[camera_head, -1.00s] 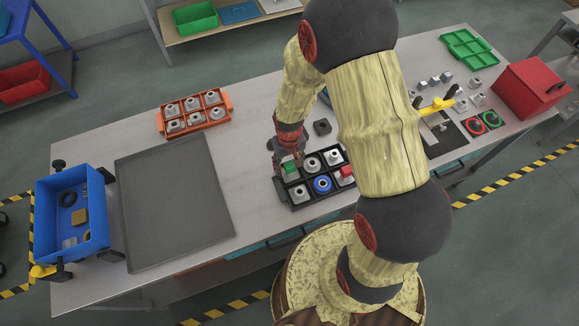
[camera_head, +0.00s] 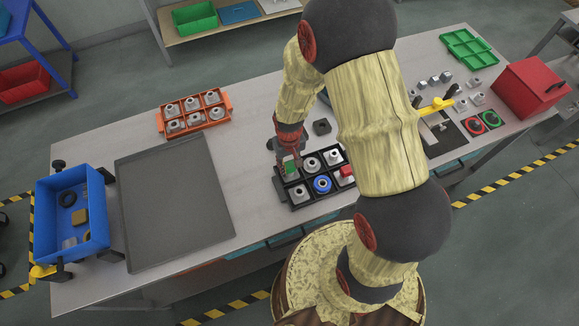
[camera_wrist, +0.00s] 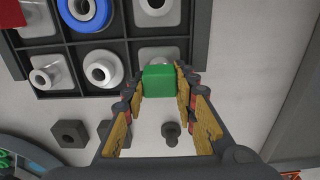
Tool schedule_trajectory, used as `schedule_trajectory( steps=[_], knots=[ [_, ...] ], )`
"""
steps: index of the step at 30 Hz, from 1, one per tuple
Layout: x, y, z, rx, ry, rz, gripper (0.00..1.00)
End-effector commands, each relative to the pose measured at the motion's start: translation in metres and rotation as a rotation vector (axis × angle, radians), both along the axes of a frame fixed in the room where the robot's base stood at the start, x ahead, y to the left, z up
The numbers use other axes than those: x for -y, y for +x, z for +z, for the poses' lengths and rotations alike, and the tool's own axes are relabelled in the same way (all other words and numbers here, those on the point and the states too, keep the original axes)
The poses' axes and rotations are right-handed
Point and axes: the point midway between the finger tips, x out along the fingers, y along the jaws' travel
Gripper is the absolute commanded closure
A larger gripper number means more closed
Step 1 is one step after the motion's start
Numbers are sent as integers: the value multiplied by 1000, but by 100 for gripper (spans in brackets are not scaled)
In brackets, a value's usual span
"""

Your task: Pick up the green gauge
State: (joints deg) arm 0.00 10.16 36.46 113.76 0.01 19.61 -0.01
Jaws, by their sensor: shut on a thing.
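The green gauge (camera_head: 291,169) is a small green block at the left end of the black compartment tray (camera_head: 303,206). In the wrist view the green gauge (camera_wrist: 159,80) sits between my two fingertips, over a grey metal piece at the edge of the tray (camera_wrist: 201,55). My gripper (camera_head: 290,162) points down at the tray and also shows in the wrist view (camera_wrist: 160,84), with both fingers against the gauge's sides. Whether the gauge's underside is clear of the piece below is hidden.
Neighbouring compartments hold grey pieces, a blue ring piece (camera_head: 322,185) and a red-topped piece (camera_head: 347,171). A dark block (camera_head: 322,127) lies behind the tray. An orange tray (camera_head: 229,102) stands back left, a grey flat tray (camera_head: 175,205) left. Bare table lies between.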

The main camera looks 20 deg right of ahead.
Motion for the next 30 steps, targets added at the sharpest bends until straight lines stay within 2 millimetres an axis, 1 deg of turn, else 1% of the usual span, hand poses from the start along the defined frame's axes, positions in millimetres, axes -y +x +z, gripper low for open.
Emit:
schedule_trajectory(
  steps=[3,11,16,20,21,23,26,30],
  knots=[
    [0,0,0,0,0,0,98],
    [0,0,2,1,0,0,98],
    [0,1,12,2,0,0,98],
    [0,1,30,5,0,0,98],
    [1,-2,37,3,0,-1,98],
    [4,-10,45,3,0,-1,98],
    [9,-24,64,4,0,-2,98],
    [18,-46,93,6,0,-2,98]
  ],
)
